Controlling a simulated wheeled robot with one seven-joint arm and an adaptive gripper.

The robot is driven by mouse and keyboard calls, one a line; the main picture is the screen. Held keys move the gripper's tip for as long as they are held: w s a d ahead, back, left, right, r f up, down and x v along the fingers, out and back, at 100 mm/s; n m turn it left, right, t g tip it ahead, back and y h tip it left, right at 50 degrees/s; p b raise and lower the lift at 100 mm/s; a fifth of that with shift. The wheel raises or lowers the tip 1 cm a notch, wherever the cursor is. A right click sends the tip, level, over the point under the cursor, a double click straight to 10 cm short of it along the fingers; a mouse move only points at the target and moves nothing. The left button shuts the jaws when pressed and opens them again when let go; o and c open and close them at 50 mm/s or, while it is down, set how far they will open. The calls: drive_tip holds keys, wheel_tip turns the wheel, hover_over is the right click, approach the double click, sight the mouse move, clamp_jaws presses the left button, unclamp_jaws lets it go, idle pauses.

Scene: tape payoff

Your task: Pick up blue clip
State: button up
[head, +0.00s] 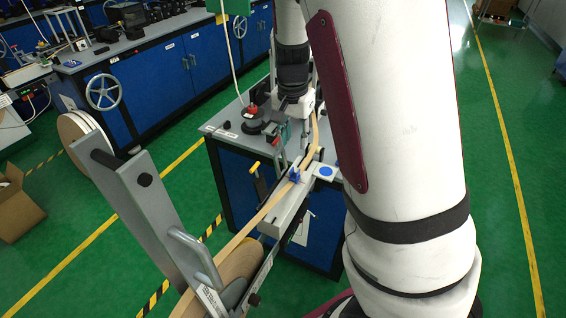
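The blue clip (295,175) is small and sits on the tan tape (268,207), at the grey rail near the front of the workbench. My gripper (291,132) points down over the bench, behind and above the clip in the head view, apart from it. The gripper is small and dark here, and its fingers blend with the fixture parts around them. I cannot tell whether it is open or shut.
The grey-topped bench (222,127) carries a black round base (252,122) and a blue dot on a white plate (325,171). A grey reel stand (140,205) with a tape roll stands front left. Green floor is clear at right.

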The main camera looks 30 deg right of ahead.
hover_over(295, 171)
wheel_tip(295, 171, down, 8)
drive_tip(key=shift+r+b, duration=0.1)
drive_tip(key=shift+b, duration=0.3)
drive_tip(key=shift+w+f, duration=0.1)
drive_tip(key=shift+f, duration=2.8)
drive_tip(key=shift+c, duration=0.3)
clamp_jaws()
